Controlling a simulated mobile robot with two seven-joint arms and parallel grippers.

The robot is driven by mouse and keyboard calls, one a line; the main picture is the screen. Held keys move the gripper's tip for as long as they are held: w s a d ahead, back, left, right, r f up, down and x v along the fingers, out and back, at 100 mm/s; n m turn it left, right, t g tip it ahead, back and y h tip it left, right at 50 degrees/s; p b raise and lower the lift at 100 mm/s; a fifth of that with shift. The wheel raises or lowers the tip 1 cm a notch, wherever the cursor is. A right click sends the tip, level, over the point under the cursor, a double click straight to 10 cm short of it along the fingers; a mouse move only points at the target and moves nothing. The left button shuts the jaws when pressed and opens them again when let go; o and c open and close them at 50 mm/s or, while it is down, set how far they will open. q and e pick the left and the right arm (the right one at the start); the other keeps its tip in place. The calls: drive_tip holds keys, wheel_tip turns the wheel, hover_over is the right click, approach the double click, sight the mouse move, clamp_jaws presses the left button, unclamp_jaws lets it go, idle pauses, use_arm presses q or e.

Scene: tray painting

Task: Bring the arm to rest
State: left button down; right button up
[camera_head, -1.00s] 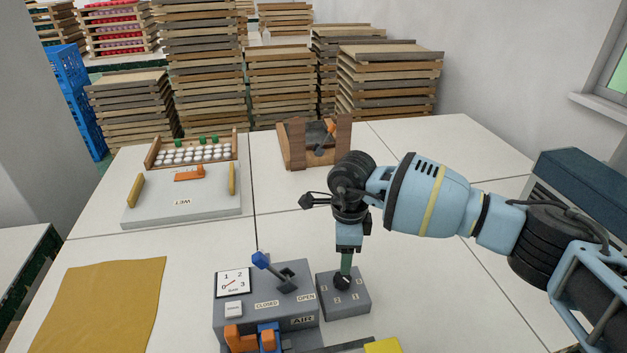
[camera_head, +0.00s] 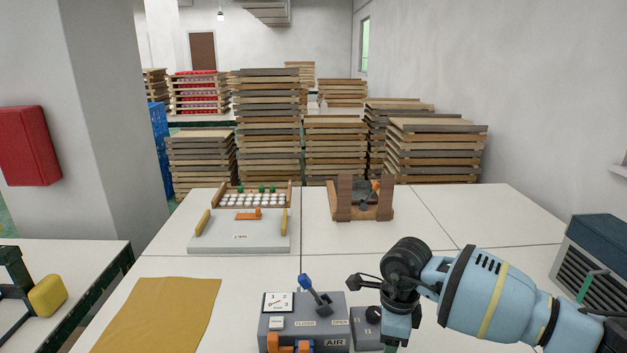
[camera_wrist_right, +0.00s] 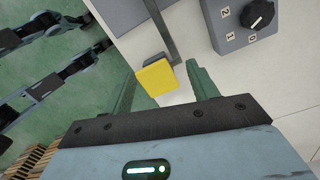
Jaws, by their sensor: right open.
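My right arm comes in from the right in the head view, with its wrist bent down. The right gripper (camera_head: 393,347) is at the lower edge there, its fingertips mostly cut off. In the right wrist view the two green fingers (camera_wrist_right: 161,70) are apart, with nothing seen held between them. A grey dial box (camera_wrist_right: 235,30) with a black knob (camera_wrist_right: 258,14) lies beyond and to the right of the fingers, apart from them. The dial box is partly hidden behind my wrist in the head view (camera_head: 366,328). My left gripper is not in view.
A yellow pad (camera_wrist_right: 157,77) on a grey bar shows beyond the fingers. The control box (camera_head: 330,322) with a blue-tipped lever (camera_head: 316,293) stands left of my wrist. Behind are a grey plate (camera_head: 240,241) and wooden holder (camera_head: 362,212).

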drive_tip(key=s+a+f+g+y, duration=0.2)
drive_tip(key=s+a+f+y, duration=0.25)
drive_tip(key=a, duration=0.35)
drive_tip(key=s+a+r+m+t+y, duration=0.1)
drive_tip(key=s+a+r+m+y, duration=0.2)
drive_tip(key=s+a+m+y, duration=0.35)
drive_tip(key=s+a+r+m+t+y, duration=0.1)
drive_tip(key=s+a+r+m+y, duration=0.2)
drive_tip(key=s+a+m+y, duration=0.3)
drive_tip(key=d+f+m+t+h+p, duration=0.1)
drive_tip(key=d+f+m+t+h, duration=0.55)
drive_tip(key=m, duration=0.65)
drive_tip(key=d+f+m+t+h+p, duration=0.1)
drive_tip(key=d+f+m+t+h, duration=0.15)
drive_tip(key=d+m+t, duration=0.6)
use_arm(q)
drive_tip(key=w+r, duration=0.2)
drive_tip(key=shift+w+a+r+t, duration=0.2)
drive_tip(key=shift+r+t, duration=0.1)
use_arm(e)
drive_tip(key=s+d+f+m+g+h, duration=0.3)
drive_tip(key=s+d+f+m, duration=0.2)
drive_tip(key=s+f+m, duration=0.2)
drive_tip(key=s+d+f+m+g+h, duration=0.3)
drive_tip(key=s+d+f+m, duration=0.3)
drive_tip(key=s, duration=0.5)
wheel_tip(320, 180, down, 2)
drive_tip(key=shift+m+h, duration=0.3)
drive_tip(key=shift+m, duration=0.9)
